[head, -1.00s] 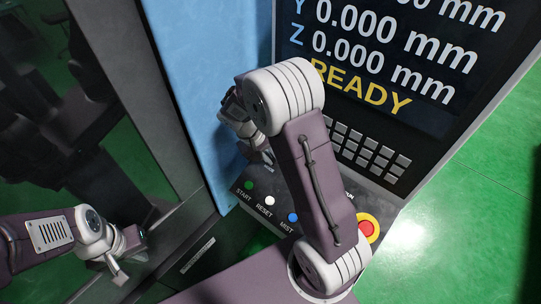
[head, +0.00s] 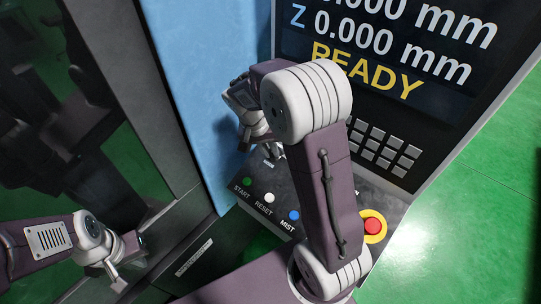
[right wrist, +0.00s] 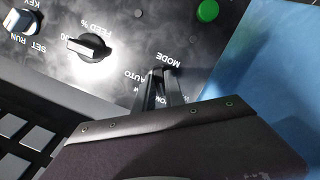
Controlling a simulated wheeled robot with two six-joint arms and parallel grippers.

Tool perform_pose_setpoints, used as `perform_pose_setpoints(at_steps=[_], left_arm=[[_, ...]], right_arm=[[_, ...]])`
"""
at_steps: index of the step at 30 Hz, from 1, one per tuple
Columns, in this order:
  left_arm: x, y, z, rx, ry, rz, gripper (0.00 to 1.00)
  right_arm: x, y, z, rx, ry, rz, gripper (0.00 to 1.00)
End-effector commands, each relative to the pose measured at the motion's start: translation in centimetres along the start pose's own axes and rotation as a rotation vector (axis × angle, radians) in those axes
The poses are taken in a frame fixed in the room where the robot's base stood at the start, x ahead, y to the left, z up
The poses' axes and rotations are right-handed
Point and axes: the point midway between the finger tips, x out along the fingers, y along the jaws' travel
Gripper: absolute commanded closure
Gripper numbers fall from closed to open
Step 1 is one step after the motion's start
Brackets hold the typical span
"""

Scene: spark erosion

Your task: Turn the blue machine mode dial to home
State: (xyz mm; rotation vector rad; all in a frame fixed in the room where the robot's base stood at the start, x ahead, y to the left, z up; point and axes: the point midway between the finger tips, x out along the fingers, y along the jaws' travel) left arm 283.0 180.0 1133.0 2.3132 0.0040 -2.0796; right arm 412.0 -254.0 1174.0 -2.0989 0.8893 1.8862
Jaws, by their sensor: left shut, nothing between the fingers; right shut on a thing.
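My right gripper (head: 270,156) reaches down to the control panel of the blue machine. In the right wrist view its dark fingers (right wrist: 160,86) are shut at the spot beside the MODE lettering (right wrist: 173,60), on the mode dial. The fingers hide most of the dial, so I cannot read its pointer. The AUTO label (right wrist: 127,77) shows beside the fingers, and other labels near the wrist are partly covered. My left gripper (head: 118,283) is shut and empty at the lower left, away from the panel.
A FEED dial (right wrist: 88,46) and a key switch (right wrist: 22,20) sit on the same panel. Green START (head: 247,181), white RESET (head: 269,197) and blue MIST (head: 294,215) buttons and a red emergency stop (head: 373,226) are close by. The screen (head: 400,50) reads READY.

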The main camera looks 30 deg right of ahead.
Motion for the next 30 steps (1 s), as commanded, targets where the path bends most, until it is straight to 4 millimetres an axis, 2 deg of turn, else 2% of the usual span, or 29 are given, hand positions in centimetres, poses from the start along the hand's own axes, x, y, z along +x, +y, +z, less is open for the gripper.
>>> perform_pose_setpoints(at_steps=[3, 12, 30], left_arm=[[1.0, 0.0, 0.1, 0.0, 0.0, 0.0, 1.0], [1.9, 0.0, 0.2, 0.0, 0.0, 0.0, 1.0], [2.1, 0.0, 0.2, 0.0, 0.0, 0.0, 1.0]], right_arm=[[0.0, -0.1, -0.5, 0.075, 0.016, -0.02, 1.0], [-0.2, 0.1, -0.5, 0.203, 0.016, -0.043, 1.0], [-0.3, 0.1, -0.5, 0.24, 0.015, -0.048, 1.0]])
